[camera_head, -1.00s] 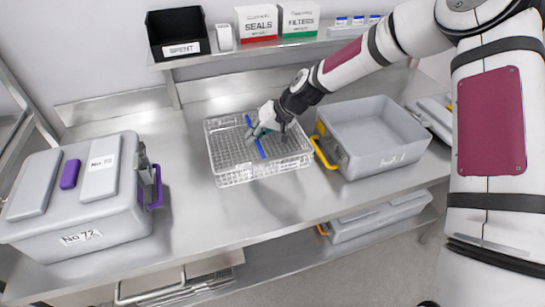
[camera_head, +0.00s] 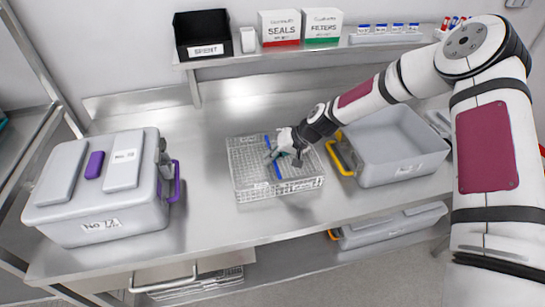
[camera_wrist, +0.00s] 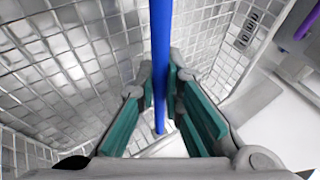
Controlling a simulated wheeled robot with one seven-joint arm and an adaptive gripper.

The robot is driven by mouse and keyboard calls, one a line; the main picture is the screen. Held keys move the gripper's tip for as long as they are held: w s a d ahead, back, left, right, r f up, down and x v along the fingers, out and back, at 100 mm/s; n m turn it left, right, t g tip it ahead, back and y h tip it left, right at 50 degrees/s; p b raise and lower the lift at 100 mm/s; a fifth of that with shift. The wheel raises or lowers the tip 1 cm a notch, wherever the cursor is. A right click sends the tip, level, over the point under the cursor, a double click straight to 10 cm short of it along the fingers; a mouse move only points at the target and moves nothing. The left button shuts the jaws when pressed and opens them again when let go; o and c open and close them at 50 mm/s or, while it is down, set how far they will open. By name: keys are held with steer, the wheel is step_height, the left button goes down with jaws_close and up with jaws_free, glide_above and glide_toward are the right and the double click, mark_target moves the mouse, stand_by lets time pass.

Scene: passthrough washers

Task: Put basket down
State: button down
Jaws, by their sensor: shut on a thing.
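The wire mesh basket (camera_head: 247,178) is at the middle of the steel bench, level, between the two grey boxes. A blue handle bar (camera_head: 278,173) crosses it. My gripper (camera_head: 276,153) is over the basket and shut on this bar. In the wrist view, the green-padded fingers of my gripper (camera_wrist: 162,92) are on both sides of the blue bar (camera_wrist: 160,35), with the mesh walls (camera_wrist: 60,60) around. The basket's underside is at or very close to the bench top; I cannot tell whether it fully touches.
A closed grey box with purple latch (camera_head: 65,212) stands at left. An open grey bin with yellow latch (camera_head: 385,178) stands close at right of the basket. The bench (camera_head: 205,215) is bare in front and behind. A shelf (camera_head: 345,43) with cartons and a black bin is at the back.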

steer(key=c, duration=1.7)
jaws_free()
steer(key=v, duration=1.2)
steer(key=shift+r, duration=0.15)
steer(key=s+d+r+t+h, duration=0.1)
steer(key=s+d+r+h, duration=0.3)
steer(key=s+r, duration=0.45)
steer(key=s+d+r+h, duration=0.3)
steer(key=s+d+r, duration=0.3)
steer(key=s+r, duration=0.3)
steer(key=s+d+r+m+t, duration=0.1)
steer(key=s+d+r, duration=0.1)
steer(key=s+r, duration=0.2)
steer(key=s+d+r+m+t, duration=0.1)
steer(key=s+d+r, duration=0.2)
steer(key=s, duration=0.8)
steer(key=shift+r, duration=0.45)
